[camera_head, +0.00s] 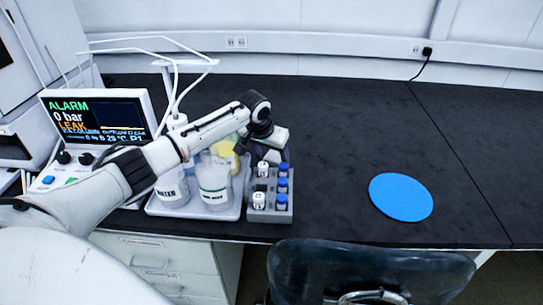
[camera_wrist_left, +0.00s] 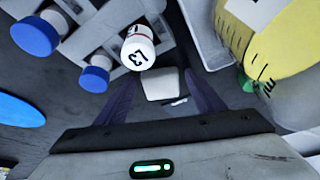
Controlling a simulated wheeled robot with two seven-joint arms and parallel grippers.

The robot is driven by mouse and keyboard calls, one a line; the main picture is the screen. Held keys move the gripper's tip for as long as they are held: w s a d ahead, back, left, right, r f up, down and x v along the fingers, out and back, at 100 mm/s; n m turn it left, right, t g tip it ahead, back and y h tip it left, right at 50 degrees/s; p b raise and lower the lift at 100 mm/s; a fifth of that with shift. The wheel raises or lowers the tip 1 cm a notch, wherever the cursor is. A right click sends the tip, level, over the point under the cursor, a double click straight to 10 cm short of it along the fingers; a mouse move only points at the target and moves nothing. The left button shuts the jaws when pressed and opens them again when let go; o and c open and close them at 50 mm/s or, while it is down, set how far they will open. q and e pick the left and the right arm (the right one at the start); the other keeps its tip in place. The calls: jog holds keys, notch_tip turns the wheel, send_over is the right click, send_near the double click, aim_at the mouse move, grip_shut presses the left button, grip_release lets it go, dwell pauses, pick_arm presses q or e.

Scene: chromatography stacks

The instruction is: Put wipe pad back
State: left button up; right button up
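A small white block (camera_wrist_left: 160,85), possibly the wipe pad, shows in the left wrist view just past and between my fingertips. I cannot tell whether they touch it. It is hidden behind my arm and gripper in the head view. My left gripper (camera_wrist_left: 160,84) points down with its two dark fingers apart; in the head view it is beside the grey vial rack (camera_head: 270,215), at the rack's far side. A white-capped vial (camera_wrist_left: 138,47) marked L3 stands in the rack close to the fingers. My right gripper is not in view.
A pale tray (camera_head: 232,212) with bottles, one yellow (camera_wrist_left: 268,38), stands left of the rack. Blue-capped vials (camera_head: 282,186) fill other rack slots. A monitor (camera_head: 100,117) reads ALARM and LEAK. A blue disc (camera_head: 401,197) lies on the otherwise clear right counter; a chair (camera_head: 370,268) stands in front.

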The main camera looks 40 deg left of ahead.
pick_arm(q)
jog(key=p+v, duration=0.1)
jog(key=v, duration=1.1)
jog(key=shift+r, duration=0.2)
jog(key=shift+w, duration=0.1)
